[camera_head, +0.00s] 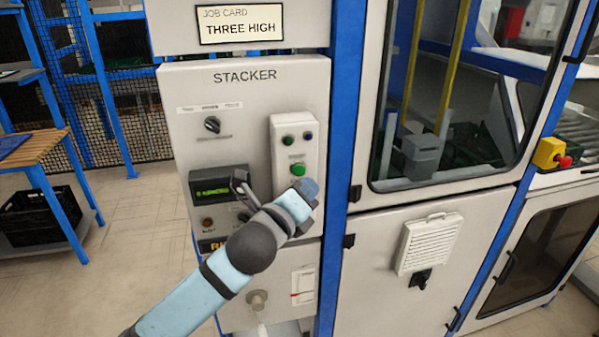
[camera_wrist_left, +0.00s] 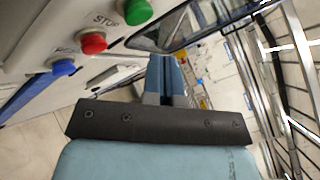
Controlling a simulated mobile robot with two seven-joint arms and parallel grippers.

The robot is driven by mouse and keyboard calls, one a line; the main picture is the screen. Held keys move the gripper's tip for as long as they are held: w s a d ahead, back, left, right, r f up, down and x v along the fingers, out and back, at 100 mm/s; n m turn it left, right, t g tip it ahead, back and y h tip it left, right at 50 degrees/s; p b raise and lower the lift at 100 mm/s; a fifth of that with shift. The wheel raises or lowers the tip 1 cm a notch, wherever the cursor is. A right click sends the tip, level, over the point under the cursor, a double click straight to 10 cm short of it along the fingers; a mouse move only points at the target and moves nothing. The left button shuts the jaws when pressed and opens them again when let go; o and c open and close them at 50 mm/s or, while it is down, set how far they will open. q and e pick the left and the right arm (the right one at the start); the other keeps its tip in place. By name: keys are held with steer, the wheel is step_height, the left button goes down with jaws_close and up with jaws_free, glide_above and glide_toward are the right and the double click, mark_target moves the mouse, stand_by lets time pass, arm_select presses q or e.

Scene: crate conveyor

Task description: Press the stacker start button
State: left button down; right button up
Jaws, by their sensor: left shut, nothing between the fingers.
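The stacker control panel (camera_head: 245,95) faces me in the head view. On its right is a raised button box (camera_head: 283,130) with a green button (camera_head: 298,170). My left gripper (camera_head: 309,188) is in front of the box's lower part, just below the green button, and covers what is under it. The left wrist view shows the green button (camera_wrist_left: 138,11) at the top edge, a red STOP button (camera_wrist_left: 93,42) and a blue button (camera_wrist_left: 61,67). The gripper's fingers (camera_wrist_left: 166,78) are shut and empty, to the right of the buttons. My right gripper is not in view.
A selector knob (camera_head: 212,125) and a lit green display (camera_head: 212,190) are on the panel's left. A job card (camera_head: 240,24) above reads THREE HIGH. A windowed door (camera_head: 450,110) stands to the right. A wooden-topped bench (camera_head: 35,147) is at the left, with open floor between.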

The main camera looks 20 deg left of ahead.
mark_target(299, 171)
arm_select(q)
steer(key=shift+w+a+r, duration=0.1)
steer(key=shift+w+a, duration=0.35)
steer(key=shift+w, duration=0.15)
stand_by(0.3)
steer(key=shift+w+p, duration=0.1)
steer(key=shift+p, duration=0.2)
stand_by(1.1)
steer(key=shift+w+a, duration=0.25)
